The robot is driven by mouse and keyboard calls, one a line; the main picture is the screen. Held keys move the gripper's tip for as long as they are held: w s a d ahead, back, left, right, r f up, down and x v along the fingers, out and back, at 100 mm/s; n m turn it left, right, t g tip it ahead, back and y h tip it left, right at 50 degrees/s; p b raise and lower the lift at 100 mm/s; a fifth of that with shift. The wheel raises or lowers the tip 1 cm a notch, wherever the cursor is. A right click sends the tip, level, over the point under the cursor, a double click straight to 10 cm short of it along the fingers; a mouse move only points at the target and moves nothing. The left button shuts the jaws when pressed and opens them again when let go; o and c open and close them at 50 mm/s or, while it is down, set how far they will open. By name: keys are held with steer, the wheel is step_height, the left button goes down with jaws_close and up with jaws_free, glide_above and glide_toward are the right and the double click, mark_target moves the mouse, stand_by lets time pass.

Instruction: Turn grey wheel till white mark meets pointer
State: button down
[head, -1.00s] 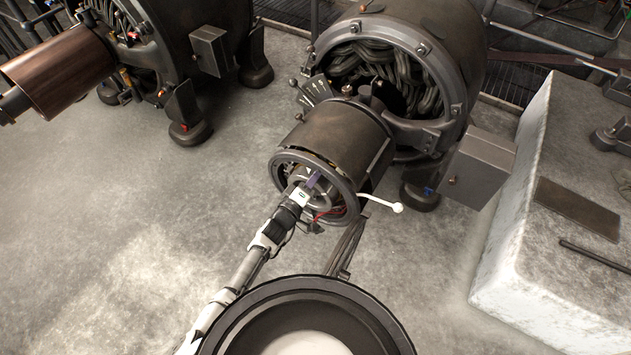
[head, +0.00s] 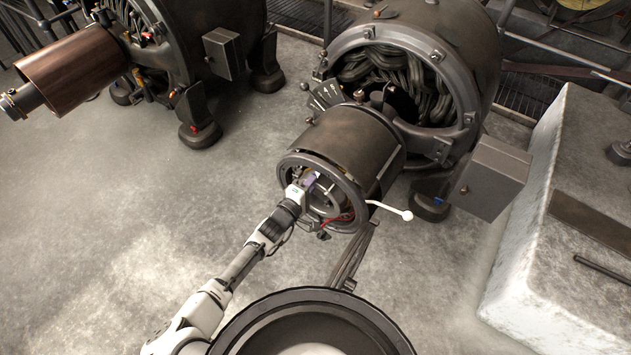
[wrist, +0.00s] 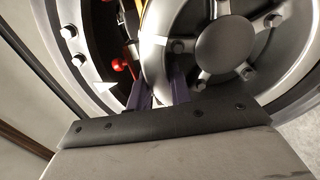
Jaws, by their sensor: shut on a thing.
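The grey wheel (head: 326,199) sits inside a dark ring at the near end of the dynamo's cylinder, partly hidden by my gripper. In the wrist view the wheel (wrist: 224,48) shows a round hub with bolts around it. My gripper (head: 311,181) is at the wheel's left side. In the wrist view its purple fingers (wrist: 168,92) are shut on a part of the wheel near the rim, left of the hub. No separate white mark is clear on the wheel.
A lever with a white knob (head: 407,215) sticks out right of the ring. A red fitting (wrist: 121,64) lies close left of my fingers. A grey box (head: 490,178) and a pale concrete block (head: 545,250) stand right. The floor at left is clear.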

steer(key=shift+w+a+r, duration=0.15)
steer(key=shift+a, duration=0.05)
stand_by(0.3)
steer(key=c, duration=1.3)
jaws_free()
steer(key=shift+d, duration=0.1)
steer(key=v, duration=1.4)
